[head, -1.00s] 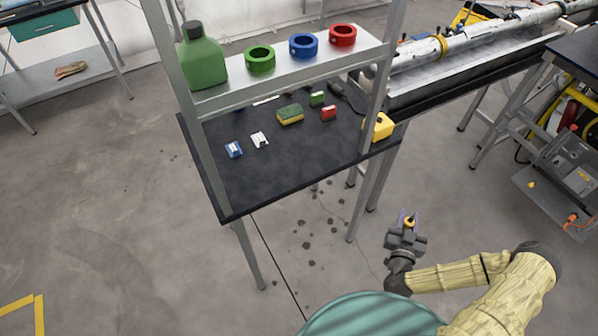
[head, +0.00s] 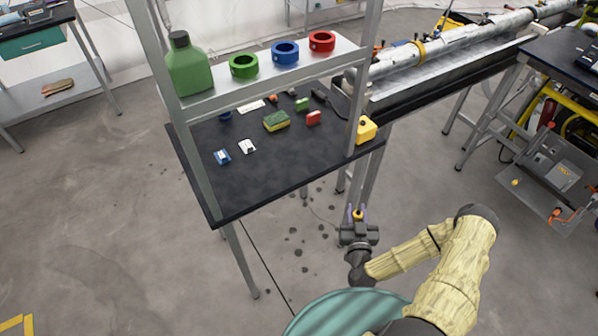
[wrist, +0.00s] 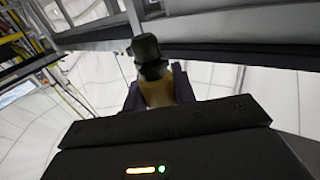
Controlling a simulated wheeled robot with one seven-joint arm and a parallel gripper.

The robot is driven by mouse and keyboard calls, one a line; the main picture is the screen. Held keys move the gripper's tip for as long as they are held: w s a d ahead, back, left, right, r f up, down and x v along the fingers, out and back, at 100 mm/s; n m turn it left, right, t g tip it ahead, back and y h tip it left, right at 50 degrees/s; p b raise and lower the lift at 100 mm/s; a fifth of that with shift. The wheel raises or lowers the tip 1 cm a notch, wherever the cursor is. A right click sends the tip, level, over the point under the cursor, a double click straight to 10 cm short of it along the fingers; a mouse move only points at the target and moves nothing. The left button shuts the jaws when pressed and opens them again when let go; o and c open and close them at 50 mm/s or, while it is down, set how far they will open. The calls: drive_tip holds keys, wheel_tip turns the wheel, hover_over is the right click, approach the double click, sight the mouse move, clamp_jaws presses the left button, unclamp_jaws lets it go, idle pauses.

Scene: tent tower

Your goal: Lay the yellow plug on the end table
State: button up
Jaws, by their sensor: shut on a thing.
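My gripper (head: 357,212) is shut on the yellow plug (head: 358,215), in front of the black-topped table (head: 270,182) and right of its front corner. In the wrist view the plug (wrist: 157,93) shows a yellow body and a dark cap between the purple fingers. The table stands at the centre of the head view, with a clear front strip. Nothing in the frames labels it, so I cannot tell for certain whether it is the end table.
On the table are a sponge (head: 276,121), a blue-and-white item (head: 222,157), a white item (head: 247,146), a red block (head: 313,118) and a yellow container (head: 366,130). A shelf (head: 215,98) above holds a green jug (head: 187,65) and three rings. Metal posts rise at the table's sides.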

drive_tip(key=w+a+r+n+y, duration=0.4)
drive_tip(key=w+a+r+y, duration=0.2)
drive_tip(key=w+r, duration=0.3)
drive_tip(key=shift+a+g+b, duration=0.4)
drive_tip(key=shift+a, duration=0.1)
drive_tip(key=w+a+r+n+y, duration=0.1)
drive_tip(key=a+r, duration=0.2)
drive_tip(key=r, duration=0.1)
drive_tip(key=w+a+r+n+g+y, duration=0.1)
drive_tip(key=a+r, duration=0.3)
drive_tip(key=w+a+r+g+y, duration=0.1)
drive_tip(key=a+r+y, duration=0.1)
drive_tip(key=a+r, duration=0.2)
drive_tip(key=shift+w+r+n+b, duration=0.15)
drive_tip(key=shift+w+n+b, duration=0.15)
drive_tip(key=shift+w+n, duration=0.1)
drive_tip(key=shift+c, duration=0.2)
drive_tip(key=shift+d, duration=0.1)
drive_tip(key=shift+f+p, duration=0.55)
drive_tip(key=shift+f, duration=2.4)
drive_tip(key=shift+f+p, duration=0.4)
drive_tip(key=shift+f, duration=1.65)
